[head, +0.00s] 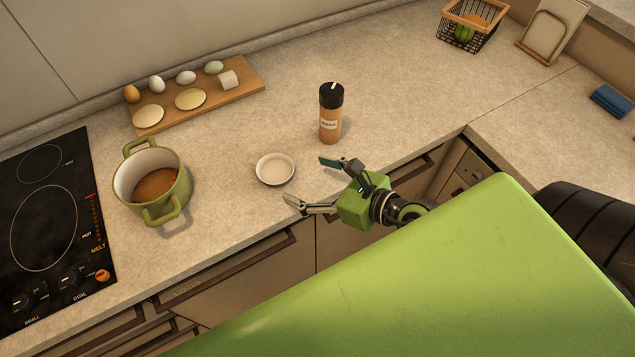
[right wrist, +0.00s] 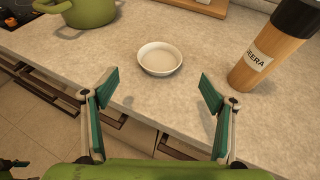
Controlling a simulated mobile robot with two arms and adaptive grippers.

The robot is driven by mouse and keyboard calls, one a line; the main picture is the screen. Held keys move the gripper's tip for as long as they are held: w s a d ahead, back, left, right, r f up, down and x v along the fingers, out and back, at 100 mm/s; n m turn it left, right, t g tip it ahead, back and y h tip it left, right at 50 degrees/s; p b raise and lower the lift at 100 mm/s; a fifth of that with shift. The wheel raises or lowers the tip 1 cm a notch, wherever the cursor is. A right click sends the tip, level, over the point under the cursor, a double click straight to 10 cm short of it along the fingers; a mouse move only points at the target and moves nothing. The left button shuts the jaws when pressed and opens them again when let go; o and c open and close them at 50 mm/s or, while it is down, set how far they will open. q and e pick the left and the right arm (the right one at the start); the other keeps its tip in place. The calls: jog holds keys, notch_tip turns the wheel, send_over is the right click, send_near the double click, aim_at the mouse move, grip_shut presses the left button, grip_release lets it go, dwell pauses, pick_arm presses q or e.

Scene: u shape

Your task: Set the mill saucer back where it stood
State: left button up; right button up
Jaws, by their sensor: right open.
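The mill saucer (head: 275,169) is a small white round dish lying upright on the counter, near its front edge. It looks empty. In the right wrist view the saucer (right wrist: 160,59) lies ahead of and between the fingertips, apart from both. My right gripper (head: 307,180) is open and empty, reaching in over the counter's front edge on the near right side of the saucer. Its two fingers also show in the right wrist view (right wrist: 159,90).
A wooden mill (head: 330,117) with a black top stands right of the saucer, close to one finger. A green pot (head: 183,186) stands left, beside the black hob (head: 50,225). A board (head: 250,80) with eggs lies behind.

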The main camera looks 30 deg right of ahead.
jog(key=shift+v, duration=1.15)
pick_arm(q)
jog(key=shift+f, duration=0.3)
